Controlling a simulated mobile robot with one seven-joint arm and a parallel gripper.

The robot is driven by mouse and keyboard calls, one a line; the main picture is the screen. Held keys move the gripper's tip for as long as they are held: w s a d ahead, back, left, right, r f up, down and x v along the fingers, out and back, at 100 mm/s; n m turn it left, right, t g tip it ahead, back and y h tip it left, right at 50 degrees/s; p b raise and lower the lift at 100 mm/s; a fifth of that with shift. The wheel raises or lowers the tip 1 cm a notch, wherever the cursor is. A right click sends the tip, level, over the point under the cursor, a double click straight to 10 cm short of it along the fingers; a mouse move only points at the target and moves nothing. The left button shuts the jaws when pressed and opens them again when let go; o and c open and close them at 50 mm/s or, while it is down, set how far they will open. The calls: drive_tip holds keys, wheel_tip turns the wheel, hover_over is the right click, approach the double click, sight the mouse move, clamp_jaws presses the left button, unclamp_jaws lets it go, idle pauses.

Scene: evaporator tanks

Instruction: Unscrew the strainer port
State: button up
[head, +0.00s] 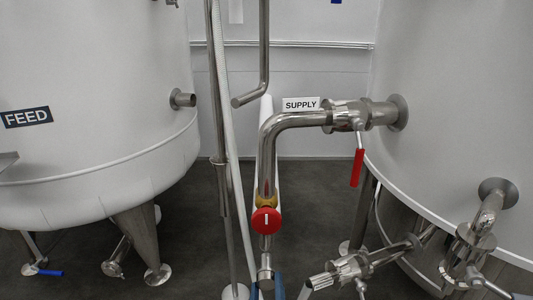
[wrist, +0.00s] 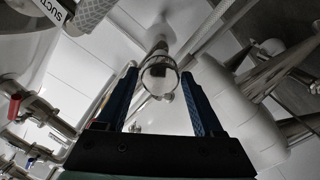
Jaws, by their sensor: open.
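A round metal pipe end (wrist: 160,76), which looks like the strainer port, faces the camera in the wrist view. My gripper (wrist: 159,78) is open, with one blue finger on each side of this round end. A gap shows on each side, so the fingers look apart from it. In the head view, a metal fitting (head: 266,275) at the bottom of the vertical pipe seems to be the same part. Blue pieces beside it look like my fingertips; the rest of my gripper is out of that view.
A red round knob (head: 266,220) with a white mark sits on a brass fitting above. The SUPPLY pipe (head: 300,119) bends right to a valve with a red lever (head: 357,168). Metal pipes and valves (head: 345,270) crowd the lower right. The FEED tank (head: 95,110) stands left.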

drive_tip(key=m, duration=1)
drive_tip(key=shift+b, duration=0.3)
clamp_jaws()
drive_tip(key=n, duration=0.3)
drive_tip(key=shift+n, duration=1.1)
